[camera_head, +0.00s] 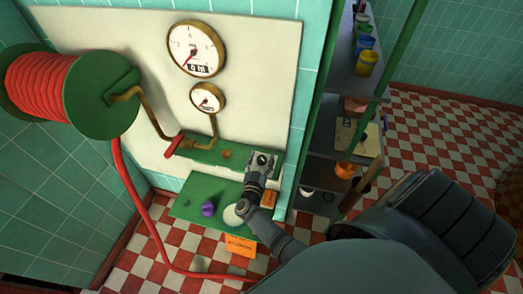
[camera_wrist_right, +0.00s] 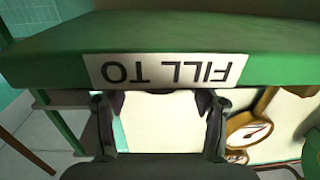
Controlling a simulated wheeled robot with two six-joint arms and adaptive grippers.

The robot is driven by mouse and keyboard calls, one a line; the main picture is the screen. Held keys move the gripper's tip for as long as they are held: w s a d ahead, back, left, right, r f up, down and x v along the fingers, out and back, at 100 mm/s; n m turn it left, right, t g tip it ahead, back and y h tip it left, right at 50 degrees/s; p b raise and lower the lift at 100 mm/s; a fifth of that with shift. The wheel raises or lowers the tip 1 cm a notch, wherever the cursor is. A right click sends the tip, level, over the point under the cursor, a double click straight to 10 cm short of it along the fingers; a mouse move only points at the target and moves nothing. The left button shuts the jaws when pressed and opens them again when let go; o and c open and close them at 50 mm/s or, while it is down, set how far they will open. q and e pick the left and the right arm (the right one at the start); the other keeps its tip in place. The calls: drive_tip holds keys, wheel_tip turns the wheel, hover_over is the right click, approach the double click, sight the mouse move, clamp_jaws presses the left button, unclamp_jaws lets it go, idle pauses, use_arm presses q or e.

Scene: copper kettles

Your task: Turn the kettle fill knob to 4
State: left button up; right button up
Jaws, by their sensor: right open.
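The green control ledge (camera_head: 205,152) projects from the cream panel below the gauges, with a small brass knob (camera_head: 225,153) on it. My right gripper (camera_head: 262,160) is at the ledge's right end, open, to the right of that brass knob. In the right wrist view, the white FILL TO label (camera_wrist_right: 165,70) appears upside down on the green ledge edge, just beyond the open fingers of my right gripper (camera_wrist_right: 160,100). The fill knob and its numbers cannot be made out; the gripper may hide them. My left gripper is not in view.
A large gauge (camera_head: 195,48) and a smaller gauge (camera_head: 207,98) hang above the ledge. A red hose reel (camera_head: 45,88) is at left. A lower green shelf (camera_head: 185,207) holds a purple ball (camera_head: 208,208). A shelving rack (camera_head: 318,140) stands close on the right.

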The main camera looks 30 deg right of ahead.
sight(262, 158)
drive_tip(key=shift+r, duration=0.2)
wheel_tip(262, 158, up, 10)
drive_tip(key=shift+f, duration=0.2)
